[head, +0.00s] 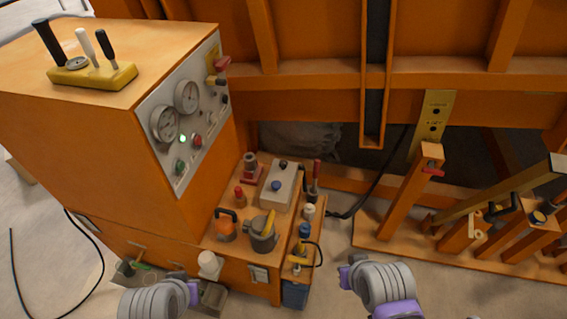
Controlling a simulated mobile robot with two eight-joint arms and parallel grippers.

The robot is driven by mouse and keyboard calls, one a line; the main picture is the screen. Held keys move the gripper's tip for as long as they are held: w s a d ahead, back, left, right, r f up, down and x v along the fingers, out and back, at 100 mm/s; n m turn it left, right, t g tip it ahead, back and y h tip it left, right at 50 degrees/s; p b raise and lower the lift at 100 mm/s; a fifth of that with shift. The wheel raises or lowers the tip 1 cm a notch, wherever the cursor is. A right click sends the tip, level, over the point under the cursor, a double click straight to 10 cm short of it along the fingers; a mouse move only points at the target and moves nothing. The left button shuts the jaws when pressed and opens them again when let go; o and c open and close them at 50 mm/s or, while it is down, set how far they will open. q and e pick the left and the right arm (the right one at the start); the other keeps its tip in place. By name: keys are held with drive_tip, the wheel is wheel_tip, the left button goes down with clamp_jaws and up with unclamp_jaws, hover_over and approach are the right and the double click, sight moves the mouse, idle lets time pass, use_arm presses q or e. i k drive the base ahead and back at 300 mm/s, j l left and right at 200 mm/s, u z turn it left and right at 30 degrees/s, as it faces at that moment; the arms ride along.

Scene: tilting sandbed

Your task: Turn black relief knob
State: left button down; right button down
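Several small black knobs show, and I cannot tell which one is the relief knob. One black knob (283,164) is on top of a grey block (279,187) on the low orange deck, near a blue knob (276,186). Another dark knob (224,99) is at the right edge of the gauge panel (160,152). My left gripper (193,292) is at the bottom, in front of the deck and apart from these knobs. My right gripper (345,278) is at the bottom, right of the deck, touching nothing visible. Their fingers are not clear enough to show open or shut.
An orange cabinet (75,145) stands at left with a yellow lever block (92,77) on top. Orange posts (405,195) stand at right. Bare floor lies between.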

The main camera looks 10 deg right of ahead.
sight(282, 164)
drive_tip(key=l+u, duration=0.2)
drive_tip(key=u, duration=0.25)
drive_tip(key=i+l+u, duration=0.1)
drive_tip(key=l+u, duration=0.15)
drive_tip(key=u, duration=0.25)
drive_tip(key=l+u, duration=0.2)
drive_tip(key=u, duration=0.25)
